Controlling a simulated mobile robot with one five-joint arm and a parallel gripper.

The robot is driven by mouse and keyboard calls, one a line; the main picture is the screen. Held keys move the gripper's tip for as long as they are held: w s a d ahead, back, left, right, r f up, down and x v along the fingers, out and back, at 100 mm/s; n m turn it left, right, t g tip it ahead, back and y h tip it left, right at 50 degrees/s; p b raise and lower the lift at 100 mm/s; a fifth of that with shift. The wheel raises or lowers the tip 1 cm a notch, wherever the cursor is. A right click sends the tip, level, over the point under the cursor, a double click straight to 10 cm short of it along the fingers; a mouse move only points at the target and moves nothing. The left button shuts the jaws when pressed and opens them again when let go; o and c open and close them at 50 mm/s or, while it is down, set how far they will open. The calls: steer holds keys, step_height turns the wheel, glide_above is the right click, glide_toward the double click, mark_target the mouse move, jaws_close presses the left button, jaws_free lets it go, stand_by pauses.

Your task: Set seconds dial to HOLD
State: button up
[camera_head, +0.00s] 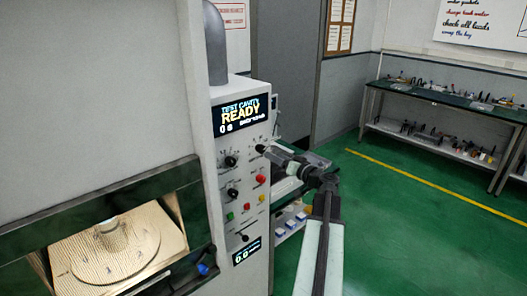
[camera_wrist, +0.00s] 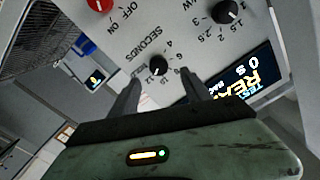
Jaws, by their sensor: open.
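The seconds dial is a small black knob (camera_wrist: 158,65) on a pale panel, with "SECONDS" and numbers such as 4, 6, 10 and 12 printed around it; the wrist view shows this lettering turned over. My gripper (camera_wrist: 161,76) is open, with its two dark fingers on either side of the dial. I cannot tell whether they touch it. In the head view my gripper (camera_head: 268,151) is close to the knob (camera_head: 260,148) at the panel's upper right.
The panel's display (camera_head: 240,115) reads READY and 0 s. A lit cavity (camera_head: 70,262) opens at left. A workbench (camera_head: 445,98) stands at the back right, with clear green floor before it.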

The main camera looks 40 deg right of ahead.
mark_target(263, 150)
steer(key=w, duration=0.7)
steer(key=shift+d, duration=0.35)
steer(key=c, duration=1.2)
steer(key=shift+s+a, duration=0.1)
steer(key=shift+a, duration=0.25)
jaws_close()
steer(key=shift+d+f, duration=0.1)
steer(key=shift+d, duration=0.15)
steer(key=shift+d+m, duration=0.1)
steer(key=shift+m, duration=4.4)
